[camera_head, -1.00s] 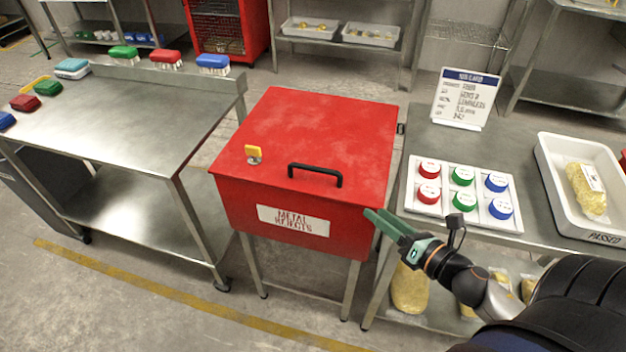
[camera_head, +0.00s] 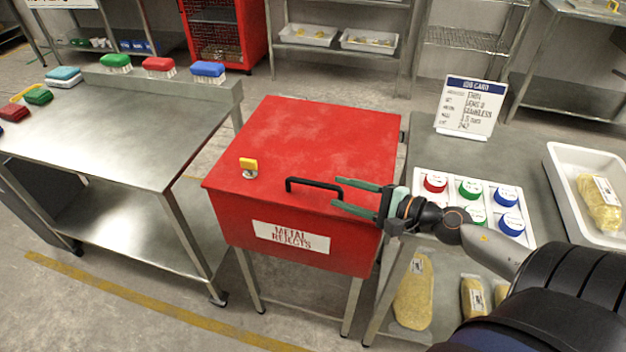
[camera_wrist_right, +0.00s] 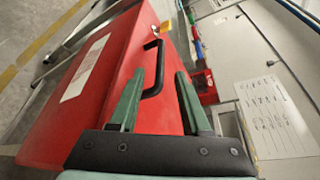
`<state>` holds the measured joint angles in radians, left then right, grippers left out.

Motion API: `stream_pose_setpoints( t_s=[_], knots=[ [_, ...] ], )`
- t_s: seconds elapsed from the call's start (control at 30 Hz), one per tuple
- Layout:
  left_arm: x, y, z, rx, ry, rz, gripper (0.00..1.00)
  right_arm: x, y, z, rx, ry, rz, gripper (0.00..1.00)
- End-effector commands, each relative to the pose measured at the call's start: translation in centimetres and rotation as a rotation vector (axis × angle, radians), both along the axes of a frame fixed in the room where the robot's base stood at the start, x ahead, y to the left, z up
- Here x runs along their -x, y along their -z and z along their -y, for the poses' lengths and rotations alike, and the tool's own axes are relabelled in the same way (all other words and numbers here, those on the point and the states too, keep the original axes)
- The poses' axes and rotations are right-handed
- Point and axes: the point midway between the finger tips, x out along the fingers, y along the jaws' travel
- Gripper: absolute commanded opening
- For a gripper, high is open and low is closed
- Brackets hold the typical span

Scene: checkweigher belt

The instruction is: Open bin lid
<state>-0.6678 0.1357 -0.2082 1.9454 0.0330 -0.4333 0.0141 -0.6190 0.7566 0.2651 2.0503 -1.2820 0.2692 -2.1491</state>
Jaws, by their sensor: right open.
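The red metal-rejects bin (camera_head: 235,225) stands on legs in the middle of the head view. Its lid (camera_head: 310,140) is down. A black handle (camera_head: 312,184) is mounted near the lid's front edge, with a yellow key-like piece (camera_head: 248,165) to its left. My right gripper (camera_head: 336,192) is open at the handle's right end, its green fingers pointing left. In the right wrist view the handle (camera_wrist_right: 153,68) shows just beyond the open fingers (camera_wrist_right: 160,82). I cannot tell whether a finger touches the handle. My left gripper is not in view.
A steel table (camera_head: 130,130) with coloured brushes stands at the left. At the right, a counter (camera_head: 440,145) holds a sign (camera_head: 469,105), a tray of coloured knobs (camera_head: 455,178) and a white tray (camera_head: 558,190). Floor is clear in front of the bin.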

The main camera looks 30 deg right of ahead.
Motion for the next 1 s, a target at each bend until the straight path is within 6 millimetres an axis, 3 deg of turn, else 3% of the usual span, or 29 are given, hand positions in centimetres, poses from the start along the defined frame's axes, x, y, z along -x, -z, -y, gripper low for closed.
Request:
stream_pose_setpoints(
  t_s=[0.5, 1.0],
  knots=[
    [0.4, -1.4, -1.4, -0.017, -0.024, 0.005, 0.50, -5.9, 1.1, -2.3, -0.002, 0.004, 0.002, 0.47],
    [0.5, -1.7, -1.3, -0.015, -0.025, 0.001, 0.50, -7.3, 1.8, -3.0, -0.001, 0.001, -0.001, 0.47]
  ],
)
